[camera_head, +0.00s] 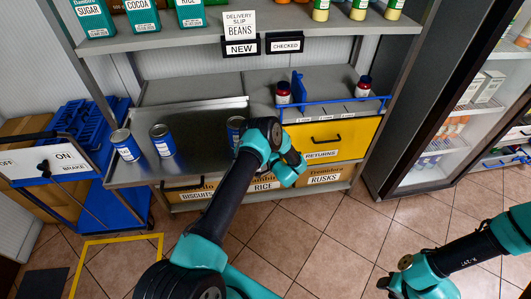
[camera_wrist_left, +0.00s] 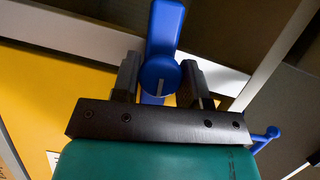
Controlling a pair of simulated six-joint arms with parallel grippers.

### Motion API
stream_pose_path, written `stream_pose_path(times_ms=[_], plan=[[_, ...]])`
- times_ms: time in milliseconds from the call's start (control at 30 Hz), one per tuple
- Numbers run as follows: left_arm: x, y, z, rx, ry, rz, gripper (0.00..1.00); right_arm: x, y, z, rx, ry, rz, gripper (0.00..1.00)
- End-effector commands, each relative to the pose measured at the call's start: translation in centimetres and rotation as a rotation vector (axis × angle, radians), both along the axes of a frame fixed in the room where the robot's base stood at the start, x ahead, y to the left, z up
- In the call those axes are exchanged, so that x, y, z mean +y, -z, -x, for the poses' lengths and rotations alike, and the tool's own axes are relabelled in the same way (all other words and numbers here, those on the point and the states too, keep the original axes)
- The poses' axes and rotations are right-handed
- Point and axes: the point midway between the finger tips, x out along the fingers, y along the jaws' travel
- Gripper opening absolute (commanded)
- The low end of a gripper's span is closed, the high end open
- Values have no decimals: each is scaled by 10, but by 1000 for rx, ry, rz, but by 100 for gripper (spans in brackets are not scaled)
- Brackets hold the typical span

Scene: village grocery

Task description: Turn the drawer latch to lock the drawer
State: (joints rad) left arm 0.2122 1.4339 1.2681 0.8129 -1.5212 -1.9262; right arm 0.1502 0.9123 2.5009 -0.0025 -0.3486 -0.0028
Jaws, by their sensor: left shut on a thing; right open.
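The yellow drawer (camera_head: 345,136) with a black handle and a RETURNS label is at the middle right of the head view, in the front of the shelf unit. It also shows in the left wrist view (camera_wrist_left: 50,95). The blue latch (camera_wrist_left: 165,30) has an upright lever and a round hub with a pale mark. My left gripper (camera_wrist_left: 160,82) is shut on the latch, one dark finger on each side of the hub. In the head view my left arm hides the latch and these fingers. My right gripper (camera_head: 385,286) is open and empty low at the right, partly cut off.
Blue cans (camera_head: 163,140) stand on the metal tray (camera_head: 205,118) left of the drawer. A blue rail (camera_head: 345,107) runs above the drawer, with dark red jars behind it. A fridge (camera_head: 435,110) stands at the right. The tiled floor (camera_head: 330,235) in front is clear.

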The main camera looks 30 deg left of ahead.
Motion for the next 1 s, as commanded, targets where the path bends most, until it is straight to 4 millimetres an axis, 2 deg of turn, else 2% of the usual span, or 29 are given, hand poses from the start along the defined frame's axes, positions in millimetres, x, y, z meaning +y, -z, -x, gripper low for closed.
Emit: stream_pose_path(times_ms=[300, 800, 833, 1000], plan=[[0, 1, 0, 90, 1, -111, 17, 0, 0, 0, 0, 0, 0, 43], [0, 0, -1, 104, 1, -129, 17, 0, 0, 0, 0, 0, 0, 43], [0, 0, -1, 104, 1, -129, 42, 0, 0, 0, 0, 0, 0, 43], [0, 0, 0, 104, 1, -129, 58, 0, 0, 0, 0, 0, 0, 43]])
